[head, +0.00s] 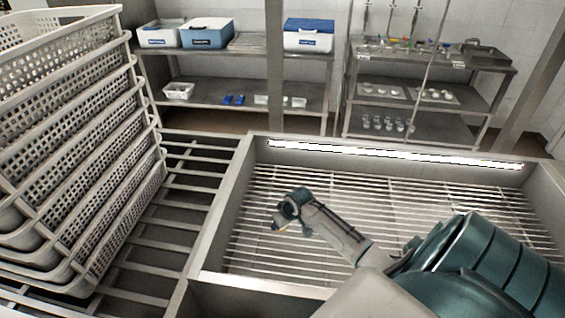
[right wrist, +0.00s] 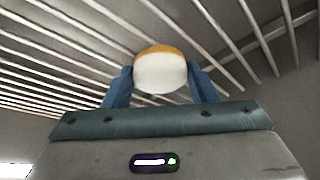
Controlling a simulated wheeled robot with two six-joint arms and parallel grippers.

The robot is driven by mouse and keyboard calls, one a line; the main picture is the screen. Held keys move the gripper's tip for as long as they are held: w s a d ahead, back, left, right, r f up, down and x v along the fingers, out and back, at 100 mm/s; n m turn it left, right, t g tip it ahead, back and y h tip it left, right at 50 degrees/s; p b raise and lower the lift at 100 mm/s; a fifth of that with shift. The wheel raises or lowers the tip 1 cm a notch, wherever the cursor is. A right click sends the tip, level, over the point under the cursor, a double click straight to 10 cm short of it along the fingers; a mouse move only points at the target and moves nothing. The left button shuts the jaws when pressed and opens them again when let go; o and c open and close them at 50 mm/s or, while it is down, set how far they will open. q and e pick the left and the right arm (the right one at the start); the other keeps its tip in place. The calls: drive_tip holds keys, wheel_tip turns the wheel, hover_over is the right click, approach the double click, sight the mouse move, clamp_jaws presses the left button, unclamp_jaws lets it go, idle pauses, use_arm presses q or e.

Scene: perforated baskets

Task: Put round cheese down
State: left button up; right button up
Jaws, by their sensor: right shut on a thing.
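The round cheese (right wrist: 160,72), white with an orange-yellow side, sits between the two blue fingers of my right gripper (right wrist: 160,84). The gripper is shut on it. In the head view my right gripper (head: 279,225) is over the slatted rack inside the metal-walled sink or tray (head: 215,232), left of its middle. The cheese is mostly hidden there by the gripper. In the right wrist view slats show behind the cheese; I cannot tell whether it touches them. My left gripper is not in view.
Stacked white perforated baskets (head: 85,150) stand on a slatted surface (head: 195,185) at left. Shelves behind hold cooler boxes (head: 207,32) and small items. Most of the slatted rack (head: 400,200) around my right gripper is clear.

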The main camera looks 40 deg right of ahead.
drive_tip(key=o, duration=1.1)
drive_tip(key=shift+f, duration=0.1)
drive_tip(key=b+v, duration=0.1)
drive_tip(key=v, duration=1.1)
